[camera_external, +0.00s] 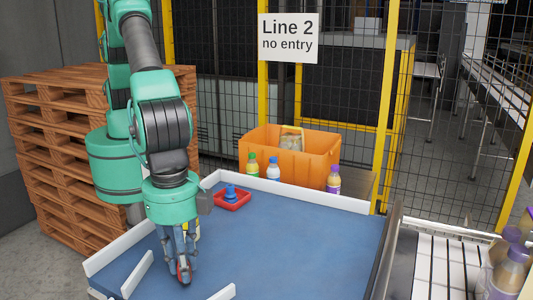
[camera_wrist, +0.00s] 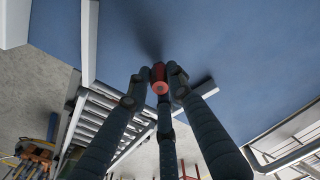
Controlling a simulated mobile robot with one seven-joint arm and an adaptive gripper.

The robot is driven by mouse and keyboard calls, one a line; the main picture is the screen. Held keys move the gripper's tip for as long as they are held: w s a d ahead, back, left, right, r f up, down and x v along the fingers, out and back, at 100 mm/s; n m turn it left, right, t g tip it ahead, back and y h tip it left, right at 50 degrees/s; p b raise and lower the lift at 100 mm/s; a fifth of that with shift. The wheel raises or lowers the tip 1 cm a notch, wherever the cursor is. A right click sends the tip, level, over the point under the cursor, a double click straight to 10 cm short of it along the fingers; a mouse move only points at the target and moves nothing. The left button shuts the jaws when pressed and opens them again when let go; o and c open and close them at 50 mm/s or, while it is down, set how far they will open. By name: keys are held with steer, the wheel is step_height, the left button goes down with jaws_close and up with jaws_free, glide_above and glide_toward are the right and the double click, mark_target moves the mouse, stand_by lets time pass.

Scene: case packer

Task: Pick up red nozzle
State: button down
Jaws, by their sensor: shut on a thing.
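In the external view my gripper (camera_external: 182,268) points down at the near left of the blue table (camera_external: 290,240). A bit of the red nozzle (camera_external: 182,276) shows between its fingers there. The fingers hide most of the nozzle. I cannot tell whether it touches the table.
A red tray (camera_external: 240,203) with a blue piece (camera_external: 231,191) lies at the table's back left. An orange crate (camera_external: 312,160) and several bottles stand behind. White rails (camera_external: 137,273) edge the table near my gripper. The table's middle is clear. Wooden pallets (camera_external: 45,150) are stacked left.

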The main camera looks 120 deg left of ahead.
step_height(320, 180, up, 8)
steer(key=shift+r+b, duration=0.2)
steer(key=shift+b, duration=0.25)
stand_by(0.6)
